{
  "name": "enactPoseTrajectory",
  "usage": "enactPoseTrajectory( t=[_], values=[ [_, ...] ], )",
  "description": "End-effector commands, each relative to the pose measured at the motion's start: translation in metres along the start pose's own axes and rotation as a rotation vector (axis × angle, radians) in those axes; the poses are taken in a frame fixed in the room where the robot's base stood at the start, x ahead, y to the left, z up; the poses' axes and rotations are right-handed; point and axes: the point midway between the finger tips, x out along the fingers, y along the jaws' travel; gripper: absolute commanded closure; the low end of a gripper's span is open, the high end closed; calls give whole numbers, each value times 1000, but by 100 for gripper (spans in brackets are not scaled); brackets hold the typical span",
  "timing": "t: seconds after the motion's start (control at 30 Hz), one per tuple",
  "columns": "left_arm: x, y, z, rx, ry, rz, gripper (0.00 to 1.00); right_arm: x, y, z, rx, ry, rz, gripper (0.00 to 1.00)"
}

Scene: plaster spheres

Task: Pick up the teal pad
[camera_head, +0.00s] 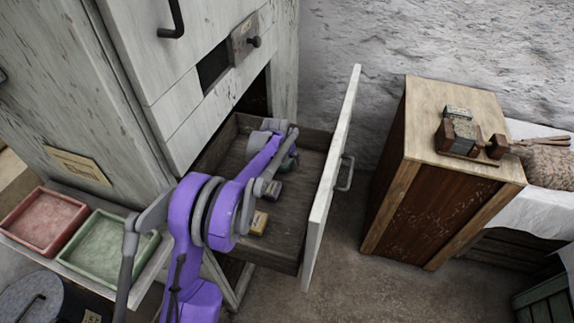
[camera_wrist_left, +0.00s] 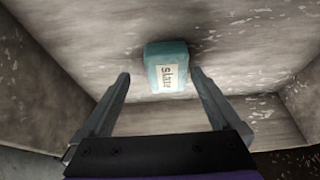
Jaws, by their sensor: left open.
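The teal pad (camera_wrist_left: 168,66) is a small teal block with a pale label. In the left wrist view it lies on the drawer floor, ahead of and between the fingertips of my left gripper (camera_wrist_left: 159,76). The fingers are open, one to each side of it in the picture, and hold nothing. I cannot tell how far above the pad they are. In the head view my purple left arm reaches into the open wooden drawer (camera_head: 232,160) and hides most of the pad and the gripper. My right gripper is not in view.
A yellow block (camera_head: 259,223) and a dark purplish block (camera_head: 273,190) also lie in the drawer. Its white front (camera_head: 333,165) stands up at the right. A red tray (camera_head: 75,250) and a green tray (camera_head: 66,265) are at left. A wooden cabinet (camera_head: 425,215) stands at right.

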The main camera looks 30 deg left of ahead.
Motion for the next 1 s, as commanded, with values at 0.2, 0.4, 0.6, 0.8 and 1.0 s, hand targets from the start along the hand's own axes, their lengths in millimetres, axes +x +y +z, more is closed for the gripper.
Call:
enactPoseTrajectory(
  t=[0.2,0.4,0.6,0.8,1.0],
  values=[
    [10,0,0,0,0,0,3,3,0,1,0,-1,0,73],
    [10,0,0,0,0,0,22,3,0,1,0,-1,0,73],
    [10,0,0,0,0,0,58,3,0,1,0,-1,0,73],
    [10,0,0,0,0,0,91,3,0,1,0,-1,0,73],
    [9,0,0,0,0,0,91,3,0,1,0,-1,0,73]
  ],
)
